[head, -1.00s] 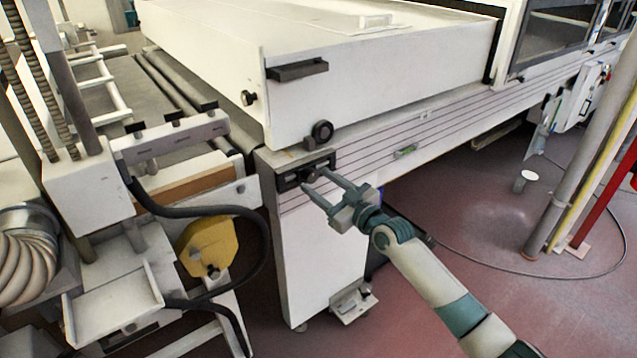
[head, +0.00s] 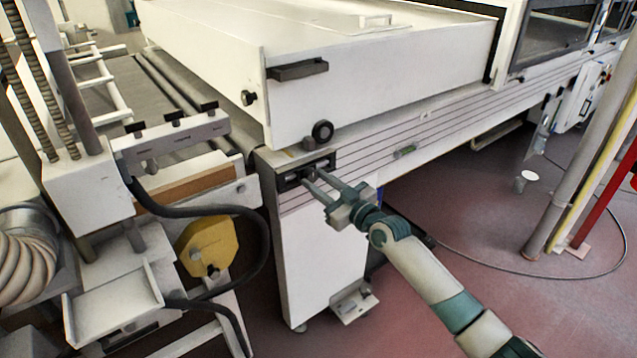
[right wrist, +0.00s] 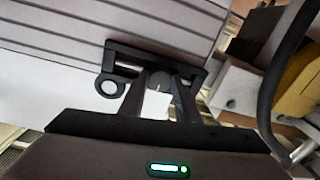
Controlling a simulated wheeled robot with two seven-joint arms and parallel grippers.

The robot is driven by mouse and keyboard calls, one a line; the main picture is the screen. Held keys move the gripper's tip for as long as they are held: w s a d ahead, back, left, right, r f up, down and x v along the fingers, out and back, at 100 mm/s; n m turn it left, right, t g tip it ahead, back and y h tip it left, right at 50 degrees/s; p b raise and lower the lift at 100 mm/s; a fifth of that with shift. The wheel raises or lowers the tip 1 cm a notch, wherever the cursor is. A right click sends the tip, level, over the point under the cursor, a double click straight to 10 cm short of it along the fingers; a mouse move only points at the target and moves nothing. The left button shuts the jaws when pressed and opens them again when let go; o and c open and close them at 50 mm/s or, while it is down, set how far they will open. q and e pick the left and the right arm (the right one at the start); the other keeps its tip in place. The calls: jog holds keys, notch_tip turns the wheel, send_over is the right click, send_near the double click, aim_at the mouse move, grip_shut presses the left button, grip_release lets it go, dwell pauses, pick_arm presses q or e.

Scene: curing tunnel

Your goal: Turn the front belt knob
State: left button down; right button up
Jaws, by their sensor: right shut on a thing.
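The front belt knob (right wrist: 160,80) is a small round dark knob with a light mark, set in a black rectangular panel (head: 291,179) on the front end of the white machine. My right gripper (head: 311,177) reaches this panel from the lower right. In the right wrist view, the two fingers of my right gripper (right wrist: 160,88) stand on either side of the knob and are shut on it. In the head view the fingers partly hide the knob. My left gripper is in neither view.
A round black knob (head: 322,131) sits on the machine body above the panel. A yellow guard (head: 209,247) and a black hose (head: 266,235) stand to the left. The red floor (head: 470,255) at right is mostly open, with a cable and a pipe.

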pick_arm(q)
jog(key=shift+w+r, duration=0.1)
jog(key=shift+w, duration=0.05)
pick_arm(e)
jog(key=shift+f+m, duration=0.1)
jog(key=shift+m, duration=0.6)
jog(key=shift+m+b, duration=0.3)
jog(key=shift+m, duration=0.4)
jog(key=m, duration=0.4)
jog(key=shift+a, duration=0.1)
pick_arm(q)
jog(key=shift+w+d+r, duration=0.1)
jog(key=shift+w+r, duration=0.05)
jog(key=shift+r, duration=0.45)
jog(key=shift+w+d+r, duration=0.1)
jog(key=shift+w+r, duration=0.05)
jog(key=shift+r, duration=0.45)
pick_arm(e)
jog(key=shift+m, duration=0.4)
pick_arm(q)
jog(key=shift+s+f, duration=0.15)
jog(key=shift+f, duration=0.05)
pick_arm(e)
jog(key=o, duration=1)
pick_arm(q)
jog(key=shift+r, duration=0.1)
pick_arm(e)
jog(key=shift+o, duration=0.2)
